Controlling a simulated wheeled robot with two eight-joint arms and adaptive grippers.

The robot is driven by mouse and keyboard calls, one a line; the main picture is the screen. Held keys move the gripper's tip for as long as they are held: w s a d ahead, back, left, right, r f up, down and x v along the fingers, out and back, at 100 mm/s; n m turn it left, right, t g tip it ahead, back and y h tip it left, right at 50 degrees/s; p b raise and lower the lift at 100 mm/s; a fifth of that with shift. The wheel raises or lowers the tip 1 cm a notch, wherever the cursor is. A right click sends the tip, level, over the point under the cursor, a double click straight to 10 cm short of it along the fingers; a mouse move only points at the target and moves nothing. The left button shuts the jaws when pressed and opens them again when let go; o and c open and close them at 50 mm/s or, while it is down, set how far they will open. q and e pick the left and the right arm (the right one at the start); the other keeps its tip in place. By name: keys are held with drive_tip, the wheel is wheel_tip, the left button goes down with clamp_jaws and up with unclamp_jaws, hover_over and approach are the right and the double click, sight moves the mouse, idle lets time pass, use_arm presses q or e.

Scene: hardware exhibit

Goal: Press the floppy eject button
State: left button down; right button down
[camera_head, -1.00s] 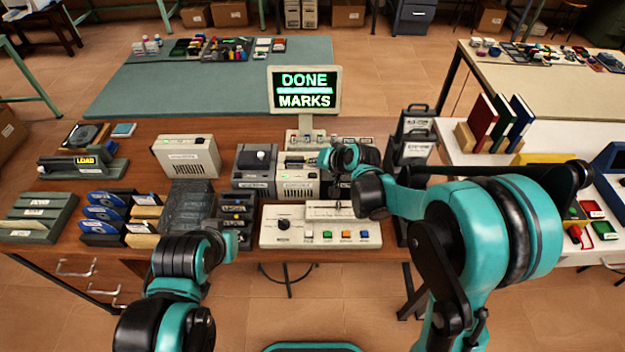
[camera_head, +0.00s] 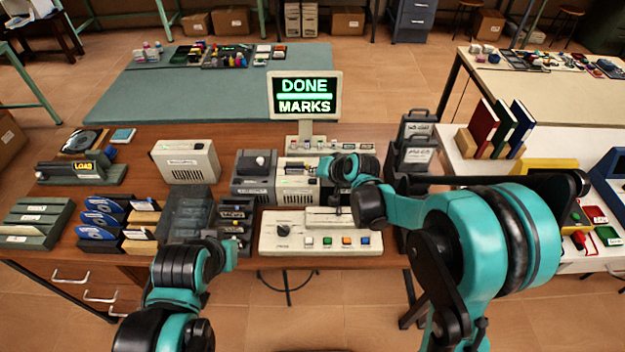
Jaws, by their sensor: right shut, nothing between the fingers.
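My right gripper (camera_head: 337,208) is shut and empty. It points down at the back part of the beige control console (camera_head: 270,240), in front of the beige drive units. Whether its tip touches anything is too small to tell. The console has a dark knob (camera_head: 284,230) and a row of small coloured buttons, among them an orange one (camera_head: 347,241) and a blue one (camera_head: 364,241). A beige drive unit (camera_head: 294,190) stands behind, partly covered by my right wrist. I cannot make out which button is the floppy eject button.
A screen (camera_head: 305,95) reads "DONE MARKS". A dark clear-sided box (camera_head: 184,212) and small dark drawers (camera_head: 236,215) stand left of the console. Dark file holders (camera_head: 414,150) stand to its right. Racks of blue disks (camera_head: 100,218) lie further left.

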sight(314, 181)
idle(0.6)
drive_tip(key=shift+f+b, duration=0.4)
drive_tip(key=shift+f+b, duration=0.35)
drive_tip(key=shift+f, duration=0.05)
idle(0.5)
drive_tip(key=shift+r, duration=0.15)
drive_tip(key=shift+r+p, duration=0.6)
drive_tip(key=shift+r, duration=0.1)
wheel_tip(314, 181, up, 5)
drive_tip(key=p, duration=0.3)
drive_tip(key=shift+p, duration=0.35)
